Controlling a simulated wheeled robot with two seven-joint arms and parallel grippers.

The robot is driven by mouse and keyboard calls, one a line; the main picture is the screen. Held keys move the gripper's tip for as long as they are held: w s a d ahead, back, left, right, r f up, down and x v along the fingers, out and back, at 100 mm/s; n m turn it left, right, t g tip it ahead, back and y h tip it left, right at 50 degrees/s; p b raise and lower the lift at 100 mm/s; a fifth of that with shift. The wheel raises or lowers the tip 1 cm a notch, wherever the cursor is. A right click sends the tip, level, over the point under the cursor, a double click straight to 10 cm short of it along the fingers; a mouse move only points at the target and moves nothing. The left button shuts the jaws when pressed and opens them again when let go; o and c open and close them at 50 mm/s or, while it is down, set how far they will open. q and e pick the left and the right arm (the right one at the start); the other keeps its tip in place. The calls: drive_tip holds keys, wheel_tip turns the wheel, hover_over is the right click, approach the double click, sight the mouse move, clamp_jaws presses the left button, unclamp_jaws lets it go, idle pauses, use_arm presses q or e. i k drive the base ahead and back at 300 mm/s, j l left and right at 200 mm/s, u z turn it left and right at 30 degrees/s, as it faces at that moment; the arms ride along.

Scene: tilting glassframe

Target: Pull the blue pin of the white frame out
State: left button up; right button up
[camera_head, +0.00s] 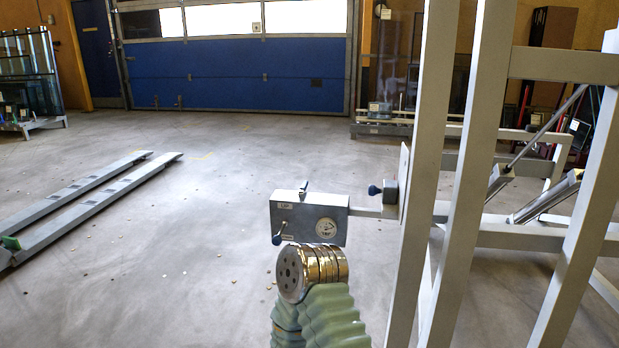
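The white frame (468,170) stands upright on the right, with tall posts and crossbars. A blue pin knob (375,190) sticks out to the left from a small block on its left post. A grey control box (310,212) with a round dial is joined to the frame by a short bar, just left of this knob. A second dark blue knob (277,239) is at the box's lower left corner. A green-sleeved arm link with a metallic joint, apparently mine, rises at the bottom middle, in front of the box's lower edge. No gripper fingers show in this view.
Two long grey rails (85,205) lie on the floor at the left. A rack (30,80) with glass panes stands at the far left. A blue shutter door (235,75) closes the back. The floor between the rails and the frame is mostly clear.

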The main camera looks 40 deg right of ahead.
sight(373, 191)
drive_tip(key=i+j+z, duration=0.15)
drive_tip(key=i, duration=0.4)
drive_tip(key=i+j+z, duration=0.2)
drive_tip(key=i, duration=0.4)
drive_tip(key=i+j+z, duration=0.2)
drive_tip(key=i+z, duration=0.25)
drive_tip(key=i+j+z, duration=0.65)
drive_tip(key=z, duration=0.2)
